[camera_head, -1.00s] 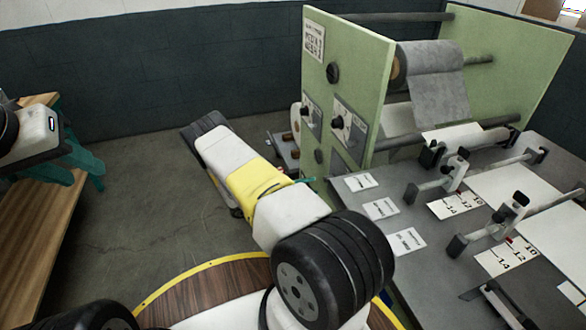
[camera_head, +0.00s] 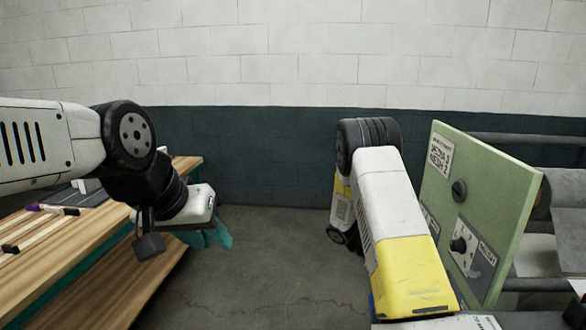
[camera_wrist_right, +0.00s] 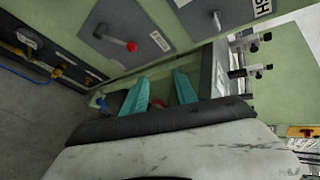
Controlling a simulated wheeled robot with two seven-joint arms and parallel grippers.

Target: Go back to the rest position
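My left gripper (camera_head: 207,237) hangs beyond the wooden bench edge in the head view, below its white wrist. Its teal fingers are partly hidden by the wrist, and the gap between them is unclear. My right gripper (camera_wrist_right: 163,76) shows two teal fingers set apart in the right wrist view, with nothing held between them. It is close to the green machine panel (camera_wrist_right: 130,77). In the head view my right arm reaches beside the green machine (camera_head: 478,190); its gripper is not visible there.
A wooden bench (camera_head: 75,240) with markers and a tray stands at left. The green filter machine with control knobs (camera_head: 459,190) and a roll (camera_head: 568,190) is at right. Bare grey floor (camera_head: 265,265) lies between them. A block wall (camera_head: 260,55) closes the back.

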